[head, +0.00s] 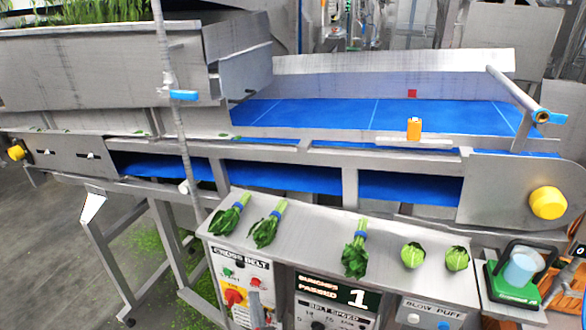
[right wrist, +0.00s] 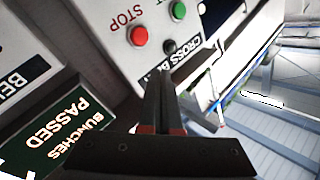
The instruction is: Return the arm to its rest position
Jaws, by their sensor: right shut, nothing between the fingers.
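My right gripper (right wrist: 160,82) shows in the right wrist view. Its two dark fingers are together with nothing between them. They point towards the control panel with the red STOP button (right wrist: 140,36) and the green button (right wrist: 178,10). I cannot tell whether the fingertips touch the panel. My left gripper is not in view.
Banded green bunches (head: 266,229) and two round green heads (head: 413,255) lie on the sloped shelf (head: 310,228) above the panels. The blue belt (head: 340,115) runs behind. A green scale (head: 512,290) stands at right. A sign (head: 338,292) reads bunches passed 1.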

